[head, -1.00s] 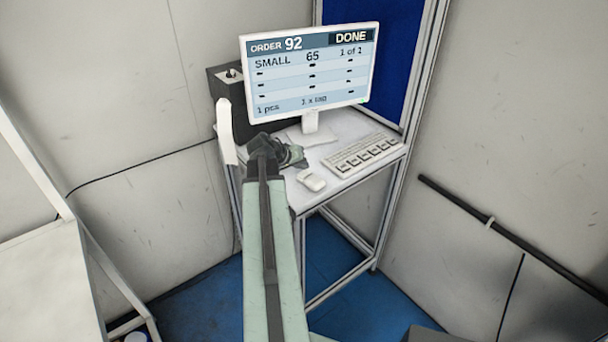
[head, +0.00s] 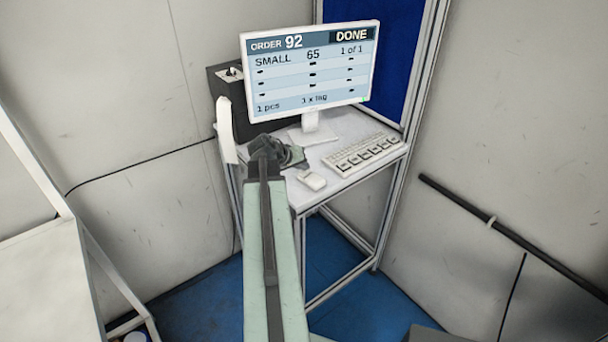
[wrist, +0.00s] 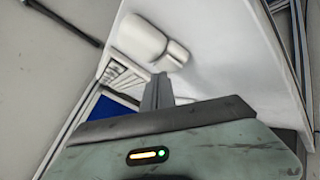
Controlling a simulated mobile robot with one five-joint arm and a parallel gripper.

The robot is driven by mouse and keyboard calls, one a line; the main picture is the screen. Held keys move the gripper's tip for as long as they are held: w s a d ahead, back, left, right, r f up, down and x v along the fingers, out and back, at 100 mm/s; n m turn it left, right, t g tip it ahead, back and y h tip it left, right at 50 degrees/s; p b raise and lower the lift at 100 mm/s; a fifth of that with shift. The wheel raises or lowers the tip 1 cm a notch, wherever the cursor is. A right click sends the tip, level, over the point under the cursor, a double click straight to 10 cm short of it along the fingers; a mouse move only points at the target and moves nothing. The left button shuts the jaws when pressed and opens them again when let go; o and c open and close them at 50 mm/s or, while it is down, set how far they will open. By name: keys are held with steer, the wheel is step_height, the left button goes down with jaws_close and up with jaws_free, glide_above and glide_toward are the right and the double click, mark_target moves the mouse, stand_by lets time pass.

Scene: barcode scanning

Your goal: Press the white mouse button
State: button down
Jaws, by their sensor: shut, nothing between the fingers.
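The white mouse (head: 312,180) lies on the small white table, near its front edge. My gripper (head: 297,160) is low over the table, just behind and left of the mouse in the head view. In the wrist view, a rounded white shape that looks like the mouse (wrist: 140,38) lies just beyond my shut, empty fingertips (wrist: 160,78). A smaller pale part shows at its right end. I cannot tell whether the fingertips touch it.
A white keyboard (head: 363,155) lies right of the mouse. A monitor (head: 312,72) showing "ORDER 92" and "DONE" stands behind. A dark box (head: 223,78) is at the back left.

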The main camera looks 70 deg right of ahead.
mark_target(303, 173)
steer(key=shift+f+b, duration=0.4)
steer(key=shift+b, duration=0.05)
stand_by(0.5)
steer(key=shift+r, duration=0.15)
steer(key=shift+r+p, duration=0.7)
steer(key=shift+p, duration=0.15)
step_height(303, 173, up, 5)
steer(key=p, duration=0.5)
steer(key=shift+r, duration=0.1)
stand_by(0.4)
